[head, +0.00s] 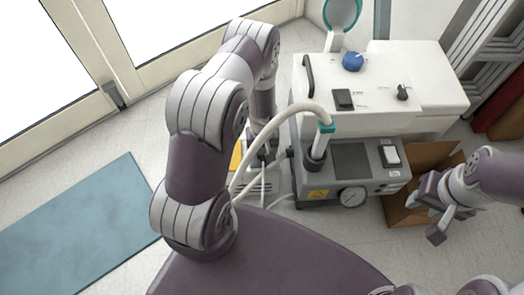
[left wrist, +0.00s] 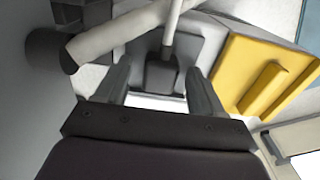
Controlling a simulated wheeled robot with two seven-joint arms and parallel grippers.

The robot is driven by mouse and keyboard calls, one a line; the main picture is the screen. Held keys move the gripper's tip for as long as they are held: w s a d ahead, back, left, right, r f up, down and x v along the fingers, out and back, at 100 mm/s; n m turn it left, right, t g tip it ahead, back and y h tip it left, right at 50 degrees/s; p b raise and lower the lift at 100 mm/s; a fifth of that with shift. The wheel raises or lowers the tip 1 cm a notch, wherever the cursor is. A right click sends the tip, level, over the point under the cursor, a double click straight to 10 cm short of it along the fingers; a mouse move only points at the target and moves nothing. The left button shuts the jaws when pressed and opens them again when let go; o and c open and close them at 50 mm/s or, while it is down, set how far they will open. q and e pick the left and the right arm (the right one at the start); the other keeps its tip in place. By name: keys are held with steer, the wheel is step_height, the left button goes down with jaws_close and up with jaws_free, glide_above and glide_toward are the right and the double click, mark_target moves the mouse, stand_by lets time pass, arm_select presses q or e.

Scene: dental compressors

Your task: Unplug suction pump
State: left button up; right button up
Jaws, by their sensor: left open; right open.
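The suction pump (head: 350,160) is a grey box with a gauge and a white switch, standing in front of a white cabinet. A pale hose arches from a dark holder with a teal collar on its top. My left gripper (head: 266,158) is at the pump's left side, pointing down and partly hidden by my arm. In the left wrist view its open fingers (left wrist: 160,88) stand on either side of a dark plug (left wrist: 161,76) with a pale cord rising from it. I cannot tell whether they touch it. My right gripper (head: 438,208) is open and empty, right of the pump.
A white cabinet (head: 385,85) with a blue knob stands behind the pump. An open cardboard box (head: 402,212) is below my right gripper. A yellow object (left wrist: 266,75) lies beside the plug. A blue mat (head: 75,225) covers the floor at left.

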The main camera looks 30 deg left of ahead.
mark_target(263, 150)
stand_by(0.4)
arm_select(q)
jaws_close()
steer(key=shift+r, duration=0.1)
steer(key=shift+r+p, duration=2.95)
steer(key=shift+p, duration=0.1)
